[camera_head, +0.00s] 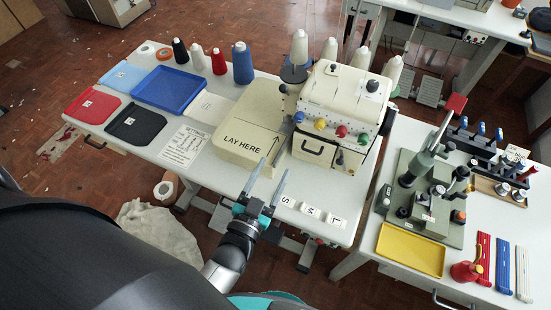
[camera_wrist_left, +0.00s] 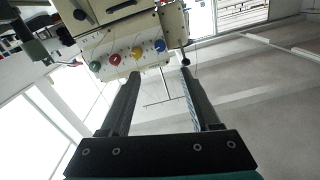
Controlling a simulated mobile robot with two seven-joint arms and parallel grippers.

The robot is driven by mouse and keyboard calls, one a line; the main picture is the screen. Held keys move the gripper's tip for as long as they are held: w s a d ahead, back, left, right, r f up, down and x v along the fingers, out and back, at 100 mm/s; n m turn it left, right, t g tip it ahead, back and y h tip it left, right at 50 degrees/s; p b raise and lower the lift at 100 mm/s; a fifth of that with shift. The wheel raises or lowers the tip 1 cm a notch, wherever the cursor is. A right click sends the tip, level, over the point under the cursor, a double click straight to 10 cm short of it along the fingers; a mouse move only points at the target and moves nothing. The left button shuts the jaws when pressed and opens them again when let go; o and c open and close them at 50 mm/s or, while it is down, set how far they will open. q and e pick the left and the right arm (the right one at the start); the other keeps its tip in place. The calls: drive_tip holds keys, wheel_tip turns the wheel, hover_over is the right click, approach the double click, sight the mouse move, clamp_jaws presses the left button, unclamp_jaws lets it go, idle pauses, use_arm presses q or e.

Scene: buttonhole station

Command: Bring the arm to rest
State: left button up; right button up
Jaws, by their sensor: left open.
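My left gripper (camera_head: 266,180) is open and empty. In the head view it stands at the front edge of the sewing table, in front of the beige platform marked "LAY HERE" (camera_head: 233,152) and left of the S, M and L labels. In the left wrist view its two fingers (camera_wrist_left: 157,82) are spread apart with nothing between them. The cream sewing machine (camera_head: 345,95) with coloured knobs is beyond the fingers, and it also shows in the left wrist view (camera_wrist_left: 120,30). My right gripper is not in view.
A blue tray (camera_head: 170,90), red, black and light blue cloth pieces, and several thread spools stand on the left of the table. At right, a second table holds a green-grey press (camera_head: 427,195), a yellow tray (camera_head: 411,250) and a red oil can (camera_head: 466,271). Floor shows in front.

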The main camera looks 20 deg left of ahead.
use_arm(q)
drive_tip(key=shift+w, duration=0.1)
drive_tip(key=s+a+r+g, duration=0.1)
drive_tip(key=s+r+g, duration=0.2)
drive_tip(key=s+g, duration=1.1)
wheel_tip(320, 180, down, 28)
drive_tip(key=g+b, duration=0.2)
drive_tip(key=b, duration=0.6)
drive_tip(key=s+a+f+b, duration=0.1)
drive_tip(key=s+f+b, duration=0.3)
drive_tip(key=s+f, duration=0.4)
drive_tip(key=s+a+f+g+b, duration=0.1)
drive_tip(key=s+f+b, duration=0.3)
drive_tip(key=f, duration=1.2)
drive_tip(key=s+a, duration=0.1)
drive_tip(key=s, duration=0.3)
drive_tip(key=shift+s, duration=0.3)
